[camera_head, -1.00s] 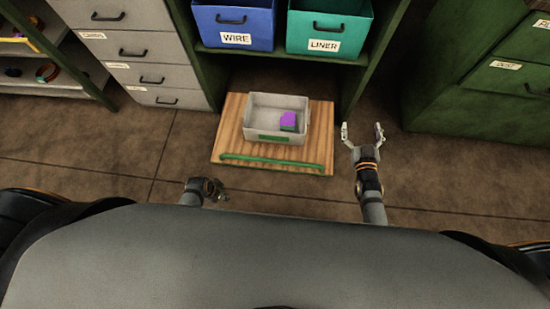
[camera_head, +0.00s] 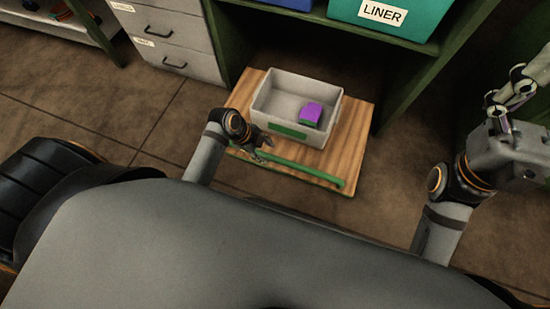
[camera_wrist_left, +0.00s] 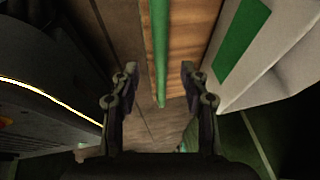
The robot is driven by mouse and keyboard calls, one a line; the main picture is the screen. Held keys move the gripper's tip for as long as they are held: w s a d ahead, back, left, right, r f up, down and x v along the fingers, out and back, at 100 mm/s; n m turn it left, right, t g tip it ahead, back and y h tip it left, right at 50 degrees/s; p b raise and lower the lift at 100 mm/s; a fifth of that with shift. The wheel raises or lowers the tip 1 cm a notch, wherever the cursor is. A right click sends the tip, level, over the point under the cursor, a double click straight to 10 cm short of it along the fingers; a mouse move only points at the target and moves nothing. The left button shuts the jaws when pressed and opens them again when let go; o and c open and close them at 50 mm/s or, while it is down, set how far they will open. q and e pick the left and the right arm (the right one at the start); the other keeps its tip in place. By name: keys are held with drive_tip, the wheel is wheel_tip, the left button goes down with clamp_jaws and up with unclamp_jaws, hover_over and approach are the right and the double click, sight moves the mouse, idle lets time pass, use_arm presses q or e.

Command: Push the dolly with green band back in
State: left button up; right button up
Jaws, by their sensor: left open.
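The dolly (camera_head: 357,125) is a flat wooden board on the floor, in front of the opening under a green shelf. A green band (camera_head: 310,173) runs along its near edge. My left gripper (camera_head: 262,150) is at the left part of that edge, close to the band. In the left wrist view the gripper (camera_wrist_left: 158,75) is open, and the band (camera_wrist_left: 160,50) shows between its fingers. Whether they touch it I cannot tell. My right gripper (camera_head: 508,90) is raised at the right, its fingers apart, away from the dolly.
A grey bin (camera_head: 265,105) with a green label stands on the dolly, holding a purple and green block (camera_head: 311,114). A teal LINER bin (camera_head: 390,22) sits on the shelf above. Grey drawers (camera_head: 170,40) stand at the left.

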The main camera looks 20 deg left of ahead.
sight(275, 159)
use_arm(q)
drive_tip(key=b+x, duration=0.3)
drive_tip(key=x, duration=0.4)
drive_tip(key=shift+f+b, duration=0.25)
drive_tip(key=shift+b, duration=0.1)
clamp_jaws()
